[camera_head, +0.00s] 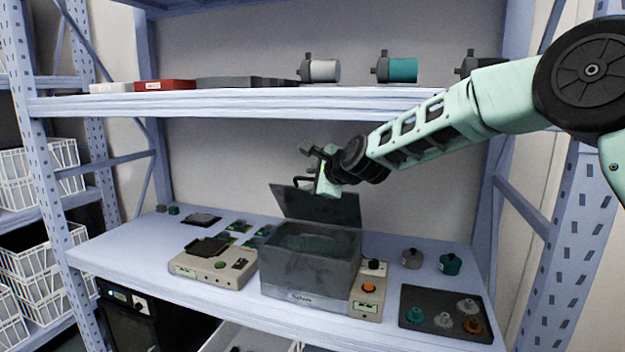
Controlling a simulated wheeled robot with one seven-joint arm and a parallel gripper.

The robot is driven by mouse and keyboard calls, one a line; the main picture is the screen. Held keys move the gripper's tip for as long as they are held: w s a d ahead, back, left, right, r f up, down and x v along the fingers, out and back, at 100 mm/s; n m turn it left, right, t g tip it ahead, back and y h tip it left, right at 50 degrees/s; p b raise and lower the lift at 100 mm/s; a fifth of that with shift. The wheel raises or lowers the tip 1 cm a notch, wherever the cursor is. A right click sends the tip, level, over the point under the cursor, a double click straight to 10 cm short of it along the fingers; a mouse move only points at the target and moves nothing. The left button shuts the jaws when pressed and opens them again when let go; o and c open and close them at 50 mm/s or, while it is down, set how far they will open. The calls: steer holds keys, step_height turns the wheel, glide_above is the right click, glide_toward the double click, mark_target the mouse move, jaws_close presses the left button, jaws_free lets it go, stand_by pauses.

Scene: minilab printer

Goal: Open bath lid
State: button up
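The bath (308,272) is a grey box on the middle shelf, with a beige control panel (369,290) on its right side. Its dark lid (318,207) stands raised, hinged along the back edge and tilted up, so the inside of the bath shows. My gripper (308,168) is above the bath, close to the upper part of the lid. A dark handle-like piece shows just left of the gripper. I cannot tell whether the fingers touch the lid or hold anything.
A beige device (213,268) with a dark top stands left of the bath. A dark tray (447,313) with several small knobbed parts lies to the right, with two small canisters behind it. The upper shelf (240,101) holds canisters and flat boxes. An open drawer (245,338) shows below.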

steer(key=shift+s, duration=0.1)
steer(key=b+v, duration=0.4)
steer(key=v, duration=1.3)
steer(key=shift+r, duration=0.1)
